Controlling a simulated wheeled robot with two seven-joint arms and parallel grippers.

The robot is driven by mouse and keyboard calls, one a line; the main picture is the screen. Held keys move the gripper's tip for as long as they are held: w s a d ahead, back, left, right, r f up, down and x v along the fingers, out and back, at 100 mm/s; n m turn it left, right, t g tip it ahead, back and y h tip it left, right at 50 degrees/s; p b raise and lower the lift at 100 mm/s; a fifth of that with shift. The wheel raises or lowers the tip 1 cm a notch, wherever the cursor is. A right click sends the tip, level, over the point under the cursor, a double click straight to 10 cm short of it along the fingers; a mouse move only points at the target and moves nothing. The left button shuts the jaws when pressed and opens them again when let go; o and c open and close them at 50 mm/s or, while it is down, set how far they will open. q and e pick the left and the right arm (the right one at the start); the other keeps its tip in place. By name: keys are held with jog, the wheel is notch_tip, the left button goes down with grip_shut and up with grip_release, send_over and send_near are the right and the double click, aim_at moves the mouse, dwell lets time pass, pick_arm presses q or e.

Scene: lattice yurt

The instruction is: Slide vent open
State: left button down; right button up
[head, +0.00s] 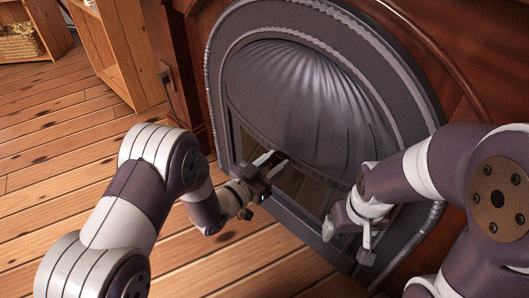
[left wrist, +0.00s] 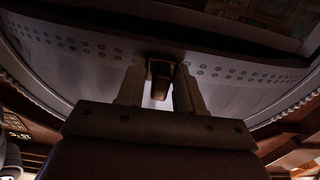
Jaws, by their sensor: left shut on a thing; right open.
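The vent is a dark grey arched unit (head: 225,60) with a ribbed, domed cover (head: 300,95) inside its pale-edged frame. Below the cover's lower edge is a dark gap with wood-coloured slats (head: 310,192). My left gripper (head: 272,160) is at the cover's lower edge, left of its middle. In the left wrist view its fingers (left wrist: 158,88) are shut on a small brownish tab (left wrist: 160,70) in front of a pale band with rows of small holes (left wrist: 90,50). My right gripper (head: 348,238) is open and empty in front of the vent's lower right part.
Wooden plank floor (head: 60,130) lies free at the left. A wooden shelf unit (head: 125,50) stands at the upper left, with a basket (head: 20,42) further back. Reddish-brown panelling (head: 440,60) surrounds the vent. My right arm covers the vent's lower right side.

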pick_arm(q)
jog(key=shift+s+d+f, duration=0.1)
jog(key=shift+s+d, duration=0.25)
jog(key=c, duration=1.1)
grip_release()
jog(key=shift+s, duration=0.1)
jog(key=p+v, duration=0.5)
jog(key=v, duration=0.7)
jog(key=shift+s+a, duration=0.15)
jog(key=shift+a, duration=0.1)
